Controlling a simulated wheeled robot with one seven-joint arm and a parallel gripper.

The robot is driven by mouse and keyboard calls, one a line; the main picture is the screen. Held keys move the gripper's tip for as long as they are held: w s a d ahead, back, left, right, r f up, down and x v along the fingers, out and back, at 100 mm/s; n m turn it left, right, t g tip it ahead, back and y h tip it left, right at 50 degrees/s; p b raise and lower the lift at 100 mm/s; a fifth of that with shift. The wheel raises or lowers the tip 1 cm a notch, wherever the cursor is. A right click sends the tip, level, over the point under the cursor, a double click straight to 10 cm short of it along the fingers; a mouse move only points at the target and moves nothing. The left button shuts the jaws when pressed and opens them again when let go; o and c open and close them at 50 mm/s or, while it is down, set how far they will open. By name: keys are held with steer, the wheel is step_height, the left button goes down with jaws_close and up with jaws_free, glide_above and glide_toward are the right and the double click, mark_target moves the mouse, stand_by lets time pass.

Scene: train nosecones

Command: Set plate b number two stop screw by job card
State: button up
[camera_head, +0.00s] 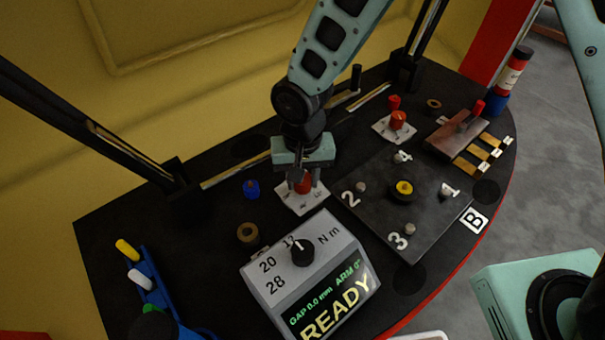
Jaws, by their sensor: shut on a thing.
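Plate B (378,214) is a dark plate with a yellow-topped hub (404,188) at its middle. A small grey screw (361,187) stands beside the number 2, and another (410,229) beside the 3. Two white winged pieces (449,190) stand on its far and right parts. My gripper (303,184) points down just left of plate B. It is shut on a red piece (304,187) over a white card (294,203); the fingers partly hide both, and I cannot tell whether the piece touches the card. The card's print is unreadable.
A grey box (262,290) with a dial reads READY, GAP 0.0 mm, ARM 0°, close in front of my gripper. Behind plate B stand a red knob (398,120) on a white card and a brown block (452,138). A blue piece (251,188) and a brown ring (248,233) are left.

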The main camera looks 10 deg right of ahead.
steer(key=n+p, duration=0.3)
steer(key=n, duration=0.4)
steer(key=shift+r, duration=0.1)
steer(key=n+p, duration=0.1)
steer(key=n, duration=0.3)
steer(key=n+p, duration=0.2)
steer(key=n, duration=0.1)
steer(key=shift+n, duration=0.3)
steer(key=n+p, duration=0.2)
steer(key=n, duration=0.4)
steer(key=n+p, duration=0.2)
steer(key=n, duration=0.3)
steer(key=shift+n+p, duration=0.3)
steer(key=o, duration=1)
